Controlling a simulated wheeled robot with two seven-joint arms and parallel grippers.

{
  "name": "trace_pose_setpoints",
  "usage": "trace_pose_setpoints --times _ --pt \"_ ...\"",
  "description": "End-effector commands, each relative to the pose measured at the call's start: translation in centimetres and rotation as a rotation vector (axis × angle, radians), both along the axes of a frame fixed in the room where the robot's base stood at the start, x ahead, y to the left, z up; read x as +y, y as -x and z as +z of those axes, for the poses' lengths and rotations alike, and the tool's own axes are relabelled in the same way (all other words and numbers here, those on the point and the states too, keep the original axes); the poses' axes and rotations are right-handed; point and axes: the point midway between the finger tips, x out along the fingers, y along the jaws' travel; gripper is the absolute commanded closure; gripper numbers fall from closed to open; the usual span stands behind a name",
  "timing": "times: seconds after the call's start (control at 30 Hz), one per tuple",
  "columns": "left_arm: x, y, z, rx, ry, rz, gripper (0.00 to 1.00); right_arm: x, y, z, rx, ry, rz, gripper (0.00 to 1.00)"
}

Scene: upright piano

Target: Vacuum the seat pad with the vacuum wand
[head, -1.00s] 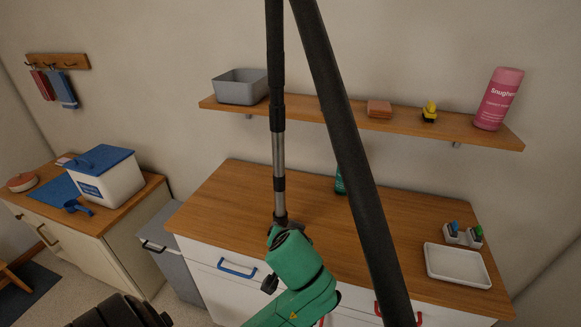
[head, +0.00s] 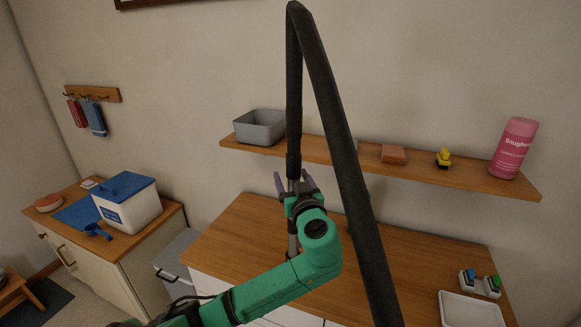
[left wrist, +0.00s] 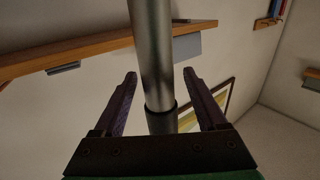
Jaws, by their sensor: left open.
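The vacuum wand (head: 293,130) stands upright in the head view, with a black upper part and a grey metal tube below. A thick black hose (head: 345,160) bends from its top down to the right. My left gripper (head: 293,182) is open, its two purple fingers on either side of the tube. In the left wrist view, the metal tube (left wrist: 151,50) runs between the open fingers (left wrist: 159,74), with gaps visible on both sides. The wand's lower end is hidden behind my green arm. I see no seat pad. My right gripper is out of view.
A wooden counter (head: 240,232) lies behind my arm, with a white tray (head: 468,310) at right. A wall shelf (head: 470,178) holds a grey bin (head: 260,127), a sponge, a toy duck and a pink canister. A lidded white box (head: 128,208) stands on the left cabinet.

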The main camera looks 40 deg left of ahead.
Motion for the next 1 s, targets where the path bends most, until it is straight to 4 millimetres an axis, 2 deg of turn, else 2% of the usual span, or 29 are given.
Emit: trace_pose_setpoints --times 0.03,0.13,0.4,0.6,0.7,0.73,0.8,1.0 --pt "0.65 -0.45 0.39 0.002 -0.004 0.002 0.26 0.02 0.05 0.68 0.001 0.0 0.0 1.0" --pt "1.4 -1.0 0.14 0.002 -0.001 0.001 0.26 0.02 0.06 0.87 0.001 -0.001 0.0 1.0" --pt "1.61 -1.17 -0.09 0.001 0.001 0.0 0.26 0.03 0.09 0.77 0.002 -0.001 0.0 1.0" --pt "1.58 -1.16 -0.09 0.001 0.001 0.0 1.0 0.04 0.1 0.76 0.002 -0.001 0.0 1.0" --pt "1.57 -1.16 -0.08 0.001 0.001 0.0 1.0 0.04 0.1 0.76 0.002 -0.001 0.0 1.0" --pt "1.57 -1.16 -0.08 0.001 0.001 0.0 0.73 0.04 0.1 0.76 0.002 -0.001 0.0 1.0" --pt "1.56 -1.15 -0.08 0.001 0.0 0.0 0.99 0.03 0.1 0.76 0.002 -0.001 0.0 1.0" --pt "1.55 -1.16 0.13 0.001 0.001 0.0 1.0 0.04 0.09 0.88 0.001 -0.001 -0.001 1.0"
